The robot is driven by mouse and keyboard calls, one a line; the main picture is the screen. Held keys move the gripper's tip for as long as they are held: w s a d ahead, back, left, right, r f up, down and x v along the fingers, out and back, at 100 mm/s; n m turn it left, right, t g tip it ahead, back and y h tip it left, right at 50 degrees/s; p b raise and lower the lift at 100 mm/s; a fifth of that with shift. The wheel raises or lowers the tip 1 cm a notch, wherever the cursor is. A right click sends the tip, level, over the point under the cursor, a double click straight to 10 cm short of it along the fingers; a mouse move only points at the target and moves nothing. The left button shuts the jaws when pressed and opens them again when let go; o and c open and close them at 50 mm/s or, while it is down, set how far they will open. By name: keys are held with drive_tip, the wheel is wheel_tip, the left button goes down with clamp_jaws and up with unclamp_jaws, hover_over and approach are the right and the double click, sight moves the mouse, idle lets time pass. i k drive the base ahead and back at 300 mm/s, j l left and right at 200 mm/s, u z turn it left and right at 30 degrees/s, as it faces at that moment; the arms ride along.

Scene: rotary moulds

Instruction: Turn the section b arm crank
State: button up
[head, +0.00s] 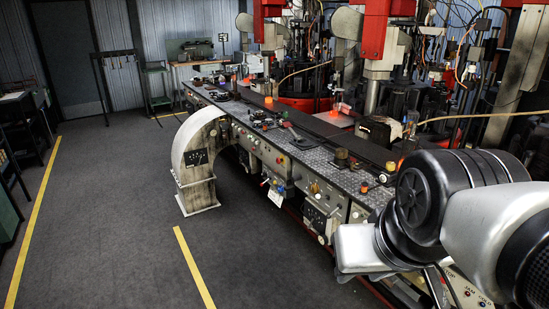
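A long machine bench (340,170) with a tread-plate top runs from the back middle to the lower right. Its front carries control panels with knobs, dials and small handles. A dark lever (296,137) lies on the bench top near the middle. I cannot tell which part is the section b arm crank; the parts are small, and my arm hides the near end of the bench. My arm (455,200) reaches in from the right edge, over the near end. Its pale end part, my gripper (362,250), is at the lower right; its fingers are not clearly visible.
Tall red and grey moulding machines (374,40) with cables stand behind the bench. A pale arched support (194,165) juts from its front at left. The dark floor (110,220) is clear, with yellow lines (193,268). A dark stand (118,55) is at the back left.

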sight(294, 178)
drive_tip(key=i+j+z, duration=0.1)
drive_tip(key=i+j, duration=0.15)
drive_tip(key=j, duration=0.15)
drive_tip(key=i+j+z, duration=0.15)
drive_tip(key=j, duration=0.3)
drive_tip(key=i+j+z, duration=0.1)
drive_tip(key=i+j, duration=0.25)
drive_tip(key=i+j+z, duration=0.1)
drive_tip(key=j, duration=0.5)
drive_tip(key=i+j+z, duration=0.15)
drive_tip(key=i+j, duration=0.15)
drive_tip(key=j, duration=0.2)
drive_tip(key=i+j+z, duration=0.1)
drive_tip(key=j, duration=0.4)
drive_tip(key=i+j+z, duration=0.1)
drive_tip(key=j, duration=0.45)
drive_tip(key=i+j+z, duration=0.1)
drive_tip(key=j, duration=0.45)
drive_tip(key=i, duration=0.1)
